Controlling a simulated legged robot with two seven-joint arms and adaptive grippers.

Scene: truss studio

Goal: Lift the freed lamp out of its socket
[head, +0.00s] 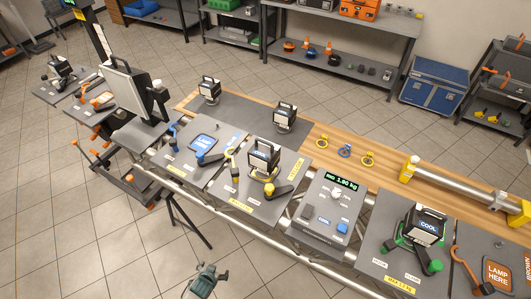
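One black-framed work lamp (265,156) with a lit white face sits at the yellow socket (270,190), mid-bench. Another lamp (424,222), its face reading "COOL", sits at the green socket (437,265) at the right. Which lamp is freed, I cannot tell. The blue socket (211,160) at the left has no lamp standing in it. A grey-green part that looks like my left gripper (205,280) is low at the bottom edge, in front of the bench and apart from every lamp. Its fingers are too small to judge. My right gripper is out of view.
An orange "LAMP HERE" pad (497,275) is at the lower right. A scale panel (333,212) reading 1.90 kg lies between the yellow and green sockets. Two more lamps, left (209,91) and right (285,117), stand at the back. A silver tube (460,188) lies at the right.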

